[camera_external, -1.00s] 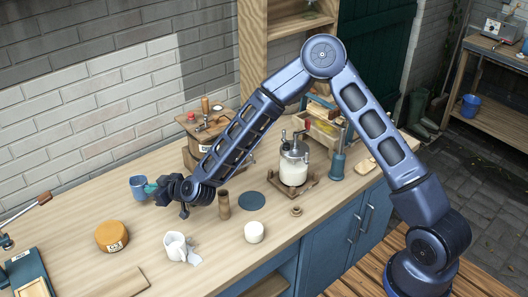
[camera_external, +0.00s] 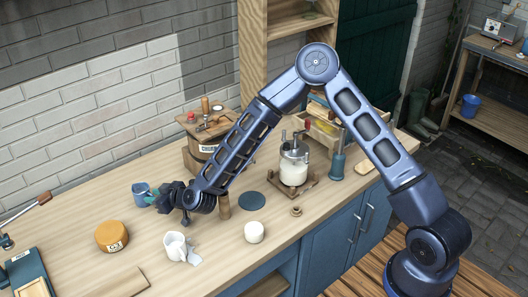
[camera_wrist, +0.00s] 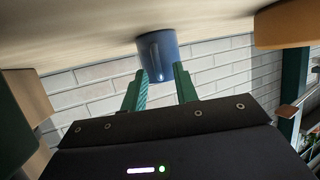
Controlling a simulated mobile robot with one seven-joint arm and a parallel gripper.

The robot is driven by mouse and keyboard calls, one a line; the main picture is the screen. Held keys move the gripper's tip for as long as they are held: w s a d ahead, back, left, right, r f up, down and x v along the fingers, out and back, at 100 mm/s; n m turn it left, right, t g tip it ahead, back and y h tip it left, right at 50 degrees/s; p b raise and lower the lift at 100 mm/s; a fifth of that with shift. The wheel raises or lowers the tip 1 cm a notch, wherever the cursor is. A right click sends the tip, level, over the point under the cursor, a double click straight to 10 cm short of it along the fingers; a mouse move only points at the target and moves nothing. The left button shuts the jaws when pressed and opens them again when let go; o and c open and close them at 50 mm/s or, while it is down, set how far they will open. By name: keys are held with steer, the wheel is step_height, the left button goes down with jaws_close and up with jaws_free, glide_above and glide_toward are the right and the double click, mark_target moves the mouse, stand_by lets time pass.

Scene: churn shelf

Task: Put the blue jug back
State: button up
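The blue jug (camera_external: 140,191) stands upright on the counter near the wall, at the left in the external view. In the wrist view, which is upside down, the jug (camera_wrist: 160,56) is straight ahead with its handle facing me. My gripper (camera_external: 153,198) is just to the right of the jug, low over the counter. Its two green fingers (camera_wrist: 161,88) are apart, with the handle in line with the gap between them. I cannot tell whether they touch the jug. A dark blue round mat (camera_external: 251,201) lies bare on the counter.
An orange round tin (camera_external: 111,236) stands in front of the jug. A white cup (camera_external: 175,245) with a cloth, a white cylinder (camera_external: 254,232) and a brown wooden cylinder (camera_external: 223,205) stand nearby. My forearm passes over the counter.

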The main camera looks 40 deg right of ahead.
steer(key=shift+r, duration=0.1)
steer(key=v, duration=1.2)
steer(key=s+d+r+g+h, duration=0.1)
steer(key=s+d+r+g, duration=0.1)
steer(key=s+d+r, duration=0.6)
steer(key=s+d+r+g+h, duration=0.15)
steer(key=s+d+r, duration=0.25)
steer(key=d+r, duration=0.75)
steer(key=s+d+r+m+g+h, duration=0.1)
steer(key=s+d+r+m+g, duration=0.1)
steer(key=s+d, duration=0.7)
steer(key=s+d+r+m+g+h, duration=0.1)
steer(key=s+d+r, duration=0.3)
steer(key=s+d, duration=0.6)
steer(key=s+m+g, duration=0.1)
steer(key=s, duration=0.6)
steer(key=shift+s, duration=0.4)
